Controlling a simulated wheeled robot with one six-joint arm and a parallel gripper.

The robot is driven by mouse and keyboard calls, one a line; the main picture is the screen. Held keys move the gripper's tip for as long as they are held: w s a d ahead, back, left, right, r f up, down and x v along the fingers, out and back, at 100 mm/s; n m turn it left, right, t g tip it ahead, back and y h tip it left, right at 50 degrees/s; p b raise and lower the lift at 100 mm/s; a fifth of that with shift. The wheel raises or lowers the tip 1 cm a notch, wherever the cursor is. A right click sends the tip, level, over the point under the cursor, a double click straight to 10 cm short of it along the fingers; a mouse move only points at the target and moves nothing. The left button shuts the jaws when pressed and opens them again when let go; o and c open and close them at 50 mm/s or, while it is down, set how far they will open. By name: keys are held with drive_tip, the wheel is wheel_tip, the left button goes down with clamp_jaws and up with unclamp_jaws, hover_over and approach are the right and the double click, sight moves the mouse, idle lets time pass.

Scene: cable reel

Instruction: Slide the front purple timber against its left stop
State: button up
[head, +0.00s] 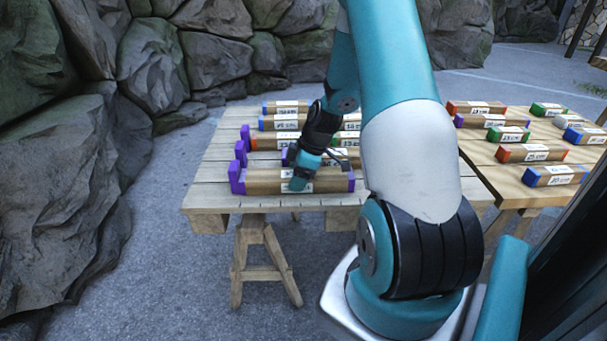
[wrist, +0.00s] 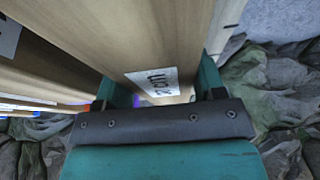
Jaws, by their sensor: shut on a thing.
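The front purple timber (head: 265,186) lies lengthwise along the near edge of the wooden table, a brown beam with a white label and a purple right end. Its left stop, a purple block (head: 235,176), stands upright at the table's left side. The timber's left end is at or very close to this stop; I cannot tell whether they touch. My gripper (head: 299,184) reaches down near the timber's middle and is shut on it. In the wrist view the labelled timber (wrist: 182,40) runs between my two fingers. My fingers cover part of the label.
More timbers (head: 283,123) with coloured ends lie in rows behind, partly hidden by my arm. Two more purple stops (head: 240,153) stand behind the front one. A second table (head: 500,175) at the right holds several shorter timbers. Rocks line the left and back.

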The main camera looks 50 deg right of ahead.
drive_tip(key=shift+w+a, duration=0.4)
drive_tip(key=shift+w, duration=0.05)
drive_tip(key=o, duration=1.2)
drive_tip(key=shift+d, duration=0.1)
drive_tip(key=p+v, duration=0.3)
drive_tip(key=v, duration=1.4)
drive_tip(key=shift+s+d+r, duration=0.15)
drive_tip(key=shift+r, duration=0.05)
